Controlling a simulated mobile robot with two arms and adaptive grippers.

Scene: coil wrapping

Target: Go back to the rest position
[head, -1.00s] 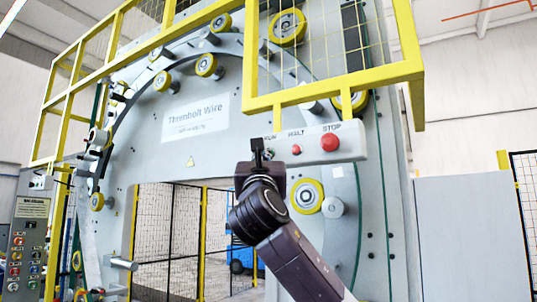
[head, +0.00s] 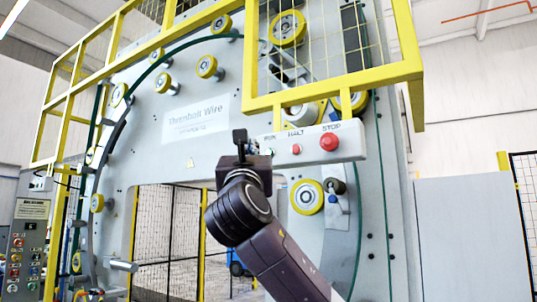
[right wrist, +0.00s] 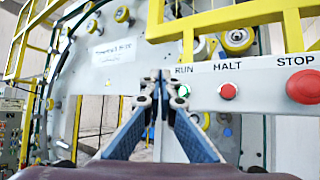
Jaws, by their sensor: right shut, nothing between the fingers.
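My right gripper (head: 240,138) is shut and empty, raised in front of the machine just left of the button panel in the head view. In the right wrist view its fingertips (right wrist: 160,80) are together and point towards the machine, beside the green RUN button (right wrist: 183,91). The white button panel (head: 263,143) also carries a small red HALT button (head: 296,149) and a large red STOP button (head: 329,141). In the head view the RUN button is hard to make out beside the gripper. My left gripper is not in view.
The large grey coil-wrapping machine (head: 160,165) with yellow rollers (head: 307,197) fills the middle. A yellow guard frame (head: 330,92) hangs above the panel. A control box (head: 28,240) with several buttons stands at left. Blue equipment (head: 236,262) shows through the machine's opening.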

